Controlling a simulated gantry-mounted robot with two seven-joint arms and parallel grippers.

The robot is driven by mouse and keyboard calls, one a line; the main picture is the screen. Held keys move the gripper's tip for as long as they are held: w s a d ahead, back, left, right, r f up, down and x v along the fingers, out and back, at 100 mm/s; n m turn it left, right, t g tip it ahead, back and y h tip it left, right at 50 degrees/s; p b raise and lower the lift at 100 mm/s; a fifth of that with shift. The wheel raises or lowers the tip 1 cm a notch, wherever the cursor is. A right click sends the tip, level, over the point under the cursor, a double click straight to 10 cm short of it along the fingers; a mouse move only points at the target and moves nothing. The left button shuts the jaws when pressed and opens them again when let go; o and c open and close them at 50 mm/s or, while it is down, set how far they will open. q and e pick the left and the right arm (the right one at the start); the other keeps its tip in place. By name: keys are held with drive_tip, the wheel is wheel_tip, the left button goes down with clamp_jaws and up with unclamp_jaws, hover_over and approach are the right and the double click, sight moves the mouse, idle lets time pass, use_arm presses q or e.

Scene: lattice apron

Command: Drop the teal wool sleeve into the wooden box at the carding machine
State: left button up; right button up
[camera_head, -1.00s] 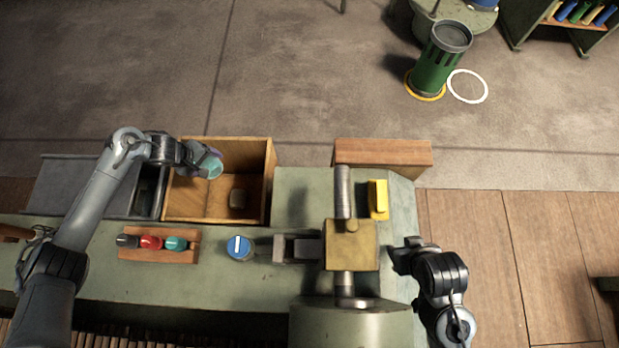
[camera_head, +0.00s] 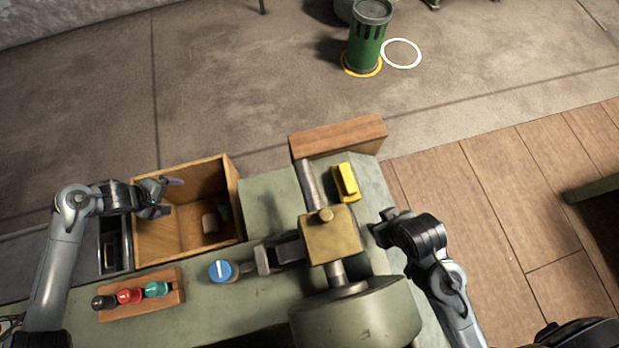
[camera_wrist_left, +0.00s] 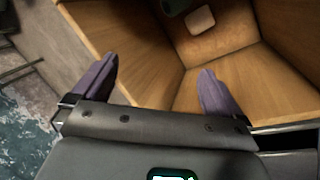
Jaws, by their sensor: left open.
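The wooden box (camera_head: 185,232) is open at the top and set at the left end of the green machine. My left gripper (camera_head: 172,197) is open and empty over the box's left part; its two purple-grey fingers are spread in the left wrist view (camera_wrist_left: 158,70).
A pale block (camera_head: 209,222) lies in the box beside the sleeve. A yellow piece (camera_head: 346,182) and a green bin (camera_head: 367,40) stand farther off.

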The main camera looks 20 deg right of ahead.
use_arm(q)
drive_tip(key=p+v, duration=0.5)
drive_tip(key=v, duration=0.6)
drive_tip(key=shift+p, duration=0.3)
